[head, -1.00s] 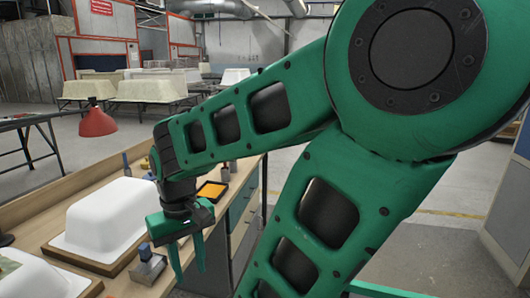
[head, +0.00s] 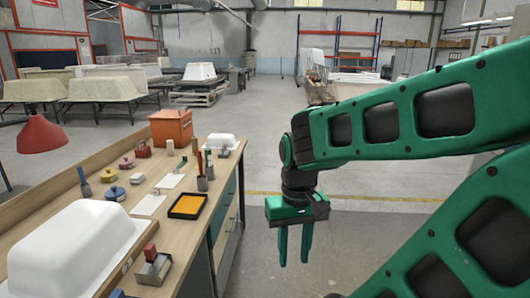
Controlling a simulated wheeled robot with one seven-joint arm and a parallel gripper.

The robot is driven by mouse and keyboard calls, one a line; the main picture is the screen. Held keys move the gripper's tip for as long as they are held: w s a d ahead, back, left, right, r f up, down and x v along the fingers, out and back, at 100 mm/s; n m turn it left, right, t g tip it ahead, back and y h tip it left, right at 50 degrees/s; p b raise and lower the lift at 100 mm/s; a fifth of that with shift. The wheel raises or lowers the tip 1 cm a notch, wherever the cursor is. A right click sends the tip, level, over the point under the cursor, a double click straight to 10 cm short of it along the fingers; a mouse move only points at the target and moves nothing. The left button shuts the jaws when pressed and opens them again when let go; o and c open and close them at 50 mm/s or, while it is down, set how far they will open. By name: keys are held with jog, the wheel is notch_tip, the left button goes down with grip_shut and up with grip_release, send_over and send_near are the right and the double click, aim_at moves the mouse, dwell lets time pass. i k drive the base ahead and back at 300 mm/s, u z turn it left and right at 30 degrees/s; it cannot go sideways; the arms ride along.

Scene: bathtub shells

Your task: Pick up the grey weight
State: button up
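I cannot pick out a grey weight with certainty.
The wooden bench (head: 215,185) runs along the left. It bears a white tub shell (head: 70,250), a black tray with orange contents (head: 188,205), an orange box (head: 171,130), upright tools and a small white tub (head: 222,141). The floor (head: 380,170) beyond my gripper is clear.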

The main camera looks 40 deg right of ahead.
aim_at(224, 153)
jog(key=z, duration=2)
jog(key=k, duration=0.95)
jog(key=u, duration=0.95)
jog(key=i, duration=1)
jog(key=u, duration=0.05)
